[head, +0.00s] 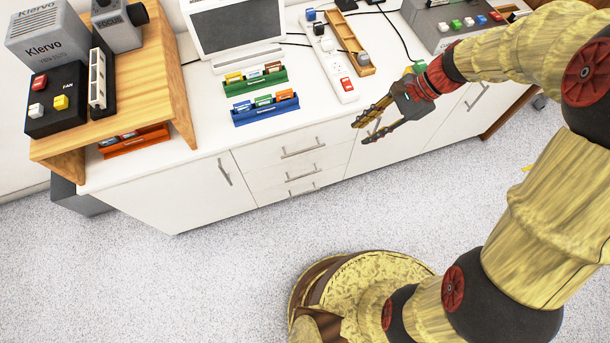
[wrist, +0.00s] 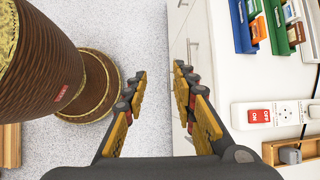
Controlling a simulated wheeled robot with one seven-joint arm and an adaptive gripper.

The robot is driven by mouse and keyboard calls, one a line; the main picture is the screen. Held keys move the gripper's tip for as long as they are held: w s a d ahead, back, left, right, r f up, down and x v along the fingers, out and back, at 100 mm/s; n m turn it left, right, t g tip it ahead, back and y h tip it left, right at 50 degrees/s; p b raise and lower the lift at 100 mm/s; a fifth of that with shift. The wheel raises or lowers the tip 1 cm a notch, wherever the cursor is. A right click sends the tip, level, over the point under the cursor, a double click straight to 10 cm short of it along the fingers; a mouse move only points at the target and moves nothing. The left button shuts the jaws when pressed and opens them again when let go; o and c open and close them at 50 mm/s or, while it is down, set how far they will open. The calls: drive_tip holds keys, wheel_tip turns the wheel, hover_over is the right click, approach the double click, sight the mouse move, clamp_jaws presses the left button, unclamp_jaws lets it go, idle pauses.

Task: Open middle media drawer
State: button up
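The white cabinet holds a stack of three drawers in the middle of its front. The middle drawer (head: 322,170) has a horizontal bar handle (head: 304,173) and looks shut, flush with the drawers above and below. My gripper (head: 362,130) is to the right of the stack, in front of the cabinet and near counter height, pointing left. Its two fingers are apart with nothing between them. In the wrist view my gripper (wrist: 160,72) is also open, with the cabinet front (wrist: 197,62) beside its right finger. I cannot tell which drawer handle shows there.
The counter above carries a green rack (head: 255,84), a blue rack (head: 265,113), a white power strip (head: 332,62) and a monitor (head: 237,28). A wooden shelf (head: 165,75) stands at the left end. Cabinet doors flank the drawers. The speckled floor (head: 230,260) in front is clear.

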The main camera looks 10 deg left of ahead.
drive_tip(key=w+a+f+m+g+y, duration=0.1)
drive_tip(key=w+a+f+m, duration=0.1)
drive_tip(key=f, duration=0.3)
drive_tip(key=w+a+f+m+y, duration=0.1)
drive_tip(key=a+f+m, duration=0.15)
drive_tip(key=f, duration=0.35)
drive_tip(key=m+t+y+b, duration=0.15)
drive_tip(key=m+y, duration=0.45)
drive_tip(key=m, duration=0.7)
approach(305, 175)
wheel_tip(305, 175, up, 12)
drive_tip(key=s+a, duration=0.2)
drive_tip(key=s, duration=0.1)
wheel_tip(305, 175, down, 15)
drive_tip(key=m+t+y+b, duration=0.1)
drive_tip(key=m+t, duration=0.5)
drive_tip(key=m, duration=0.6)
drive_tip(key=shift+n+g, duration=0.25)
drive_tip(key=x, duration=0.2)
drive_tip(key=b+x, duration=0.1)
drive_tip(key=x, duration=0.2)
drive_tip(key=b+x, duration=0.1)
drive_tip(key=x, duration=0.2)
drive_tip(key=shift+w+r, duration=0.15)
drive_tip(key=shift+r, duration=0.3)
drive_tip(key=shift+c, duration=0.7)
clamp_jaws()
